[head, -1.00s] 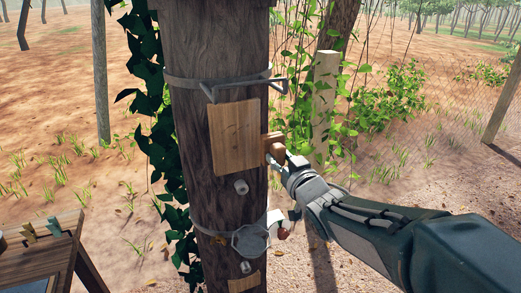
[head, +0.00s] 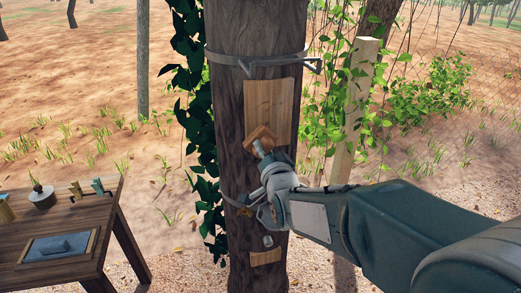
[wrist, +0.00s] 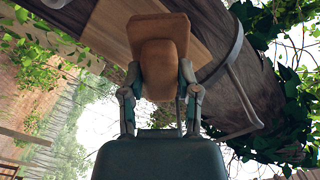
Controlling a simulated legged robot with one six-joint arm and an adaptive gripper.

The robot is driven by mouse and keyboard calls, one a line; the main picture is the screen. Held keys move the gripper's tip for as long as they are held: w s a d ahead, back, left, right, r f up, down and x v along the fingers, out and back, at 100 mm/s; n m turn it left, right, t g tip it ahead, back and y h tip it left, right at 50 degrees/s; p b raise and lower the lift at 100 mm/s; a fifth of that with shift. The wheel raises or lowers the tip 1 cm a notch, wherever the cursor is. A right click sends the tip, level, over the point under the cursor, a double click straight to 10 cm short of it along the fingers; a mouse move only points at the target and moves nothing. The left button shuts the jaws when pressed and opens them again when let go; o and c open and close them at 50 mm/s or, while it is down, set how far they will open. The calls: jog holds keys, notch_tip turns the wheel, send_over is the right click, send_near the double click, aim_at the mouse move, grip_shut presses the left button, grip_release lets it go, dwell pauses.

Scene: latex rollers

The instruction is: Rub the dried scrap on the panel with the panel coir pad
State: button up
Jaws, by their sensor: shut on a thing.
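The panel (head: 270,100) is a pale wooden board on the front of the dark trunk. My gripper (head: 261,150) is shut on the brown coir pad (head: 262,136) at the panel's lower left part. The pad is tilted in the head view and overlaps the panel; whether it presses on it I cannot tell. In the wrist view the pad (wrist: 158,28) sits between both fingers of my gripper (wrist: 160,82), with the panel (wrist: 110,30) behind it. I cannot make out the dried scrap; the pad and gripper cover part of the panel.
A metal band with a bracket (head: 285,66) circles the trunk (head: 226,110) above the panel. Ivy (head: 195,110) hangs on its left. A wooden table (head: 105,225) with small items stands at the left. A pale post (head: 352,110) and vines are at the right.

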aim_at(259, 127)
jog(key=shift+x, duration=2.85)
jog(key=shift+x, duration=0.9)
jog(key=shift+d, duration=0.15)
jog(key=shift+w+d, duration=0.35)
jog(key=shift+d, duration=0.75)
jog(key=shift+w+d, duration=0.3)
jog(key=shift+d, duration=0.8)
jog(key=shift+w+d, duration=0.35)
jog(key=shift+d, duration=0.75)
jog(key=shift+s+r, duration=0.1)
jog(key=shift+r, duration=0.7)
jog(key=shift+s+a, duration=0.3)
jog(key=shift+a, duration=0.85)
jog(key=shift+s+a, duration=0.35)
jog(key=shift+a, duration=0.8)
jog(key=shift+s+a, duration=0.3)
jog(key=shift+a, duration=0.85)
jog(key=shift+d+r, duration=0.1)
jog(key=shift+r, duration=0.8)
jog(key=shift+w+d, duration=0.35)
jog(key=shift+d, duration=0.75)
jog(key=shift+w+d, duration=0.35)
jog(key=shift+d, duration=0.75)
jog(key=shift+w+d, duration=0.35)
jog(key=shift+d, duration=0.8)
